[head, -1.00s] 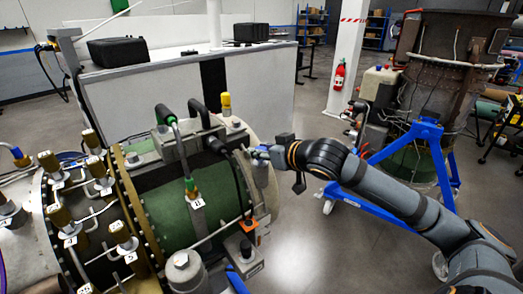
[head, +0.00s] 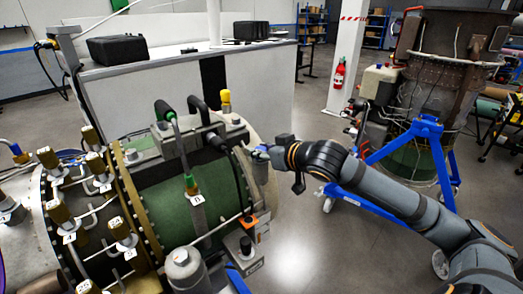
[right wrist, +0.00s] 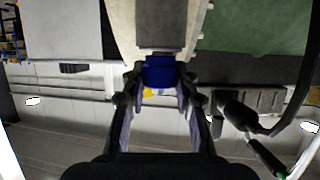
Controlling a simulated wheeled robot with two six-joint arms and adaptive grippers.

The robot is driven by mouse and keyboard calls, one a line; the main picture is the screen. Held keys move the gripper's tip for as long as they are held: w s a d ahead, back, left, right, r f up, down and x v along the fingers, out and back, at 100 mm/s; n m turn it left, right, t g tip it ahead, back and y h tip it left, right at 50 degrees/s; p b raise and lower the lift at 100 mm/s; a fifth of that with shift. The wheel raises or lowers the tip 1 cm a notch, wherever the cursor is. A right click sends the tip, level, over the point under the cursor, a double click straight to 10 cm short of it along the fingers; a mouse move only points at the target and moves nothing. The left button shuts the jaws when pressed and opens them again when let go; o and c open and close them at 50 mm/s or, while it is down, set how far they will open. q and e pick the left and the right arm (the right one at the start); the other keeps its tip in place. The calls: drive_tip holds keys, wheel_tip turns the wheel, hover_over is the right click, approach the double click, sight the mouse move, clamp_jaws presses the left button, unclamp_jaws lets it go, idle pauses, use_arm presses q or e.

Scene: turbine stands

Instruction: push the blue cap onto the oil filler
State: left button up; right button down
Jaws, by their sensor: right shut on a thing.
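The blue cap (right wrist: 160,72) is between the fingertips of my right gripper (right wrist: 160,85) in the right wrist view, and the gripper is shut on it. A dark grey block-like post (right wrist: 160,25) lies directly beyond the cap, against the pale flange. I cannot tell whether it is the oil filler or whether the cap touches it. In the head view my right gripper (head: 261,153) is at the right side of the turbine (head: 165,200), beside its end flange. The fingers largely hide the cap there. My left gripper is out of view.
A black hose (head: 238,180) and a yellow-capped fitting (head: 225,99) are on the turbine left of my right gripper. A blue stand (head: 425,135) holds another engine section at the right. Open floor (head: 300,235) lies below my right arm.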

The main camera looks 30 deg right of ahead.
drive_tip(key=shift+s+f, duration=0.1)
drive_tip(key=shift+f, duration=0.45)
drive_tip(key=c, duration=1.2)
unclamp_jaws()
drive_tip(key=shift+o, duration=1.2)
drive_tip(key=shift+r, duration=0.1)
drive_tip(key=shift+o, duration=0.3)
drive_tip(key=shift+o, duration=0.6)
drive_tip(key=shift+r, duration=0.1)
